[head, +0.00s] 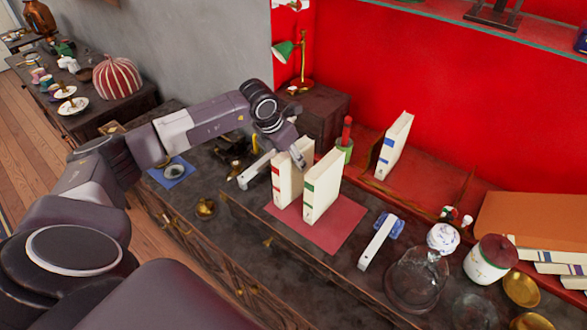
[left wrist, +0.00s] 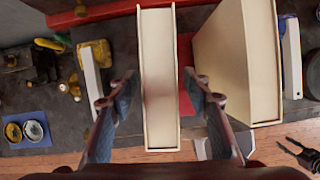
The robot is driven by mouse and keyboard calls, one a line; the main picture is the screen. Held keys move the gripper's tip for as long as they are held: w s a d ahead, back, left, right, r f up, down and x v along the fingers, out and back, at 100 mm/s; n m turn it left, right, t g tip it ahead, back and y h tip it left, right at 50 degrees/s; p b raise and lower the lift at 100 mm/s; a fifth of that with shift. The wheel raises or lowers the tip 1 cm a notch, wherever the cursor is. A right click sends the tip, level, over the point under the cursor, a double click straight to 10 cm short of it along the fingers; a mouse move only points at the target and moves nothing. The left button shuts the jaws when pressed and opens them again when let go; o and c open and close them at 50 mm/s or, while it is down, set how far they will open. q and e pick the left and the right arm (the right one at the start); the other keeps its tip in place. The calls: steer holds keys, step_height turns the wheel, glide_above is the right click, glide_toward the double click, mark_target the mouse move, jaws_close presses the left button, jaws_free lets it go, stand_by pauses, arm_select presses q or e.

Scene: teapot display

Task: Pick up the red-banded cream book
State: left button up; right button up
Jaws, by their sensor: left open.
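The red-banded cream book (head: 282,188) stands upright on a red mat (head: 340,230) on the dark cabinet top. A green-banded cream book (head: 322,188) stands upright just to its right. My left gripper (head: 298,158) is over the top of the red-banded book. In the left wrist view its open fingers (left wrist: 162,95) lie on either side of that book (left wrist: 158,60), with gaps visible on both sides. The green-banded book (left wrist: 235,60) is close beyond the right finger. The red band is hidden in that view.
A blue-banded cream book (head: 393,147) stands farther back. Pale bars (head: 377,242) flank the mat. A glass dome (head: 415,280) and lidded jar (head: 490,260) stand at right.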

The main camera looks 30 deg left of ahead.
arm_select(q)
steer(key=shift+x, duration=1)
steer(key=shift+f, duration=0.25)
steer(key=shift+c, duration=0.5)
jaws_close()
steer(key=shift+r, duration=0.1)
